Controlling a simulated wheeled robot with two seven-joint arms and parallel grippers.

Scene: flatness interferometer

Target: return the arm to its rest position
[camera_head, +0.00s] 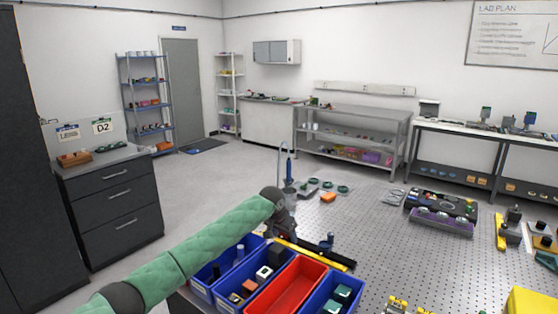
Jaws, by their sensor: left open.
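My left arm, in a green sleeve, reaches in from the lower left of the head view. Its dark left gripper (285,226) is at the picture's middle, just beyond the blue and red bins and above the perforated table. The gripper is open; it is small and dark here, and I see nothing held in it. My right arm and gripper are not in view.
Blue bins (333,283) with small parts and a red bin (284,287) stand below the arm. A yellow-and-black rail (318,254) lies just beyond. The perforated table (385,250) has bare room at centre right. A drawer cabinet (112,205) stands left.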

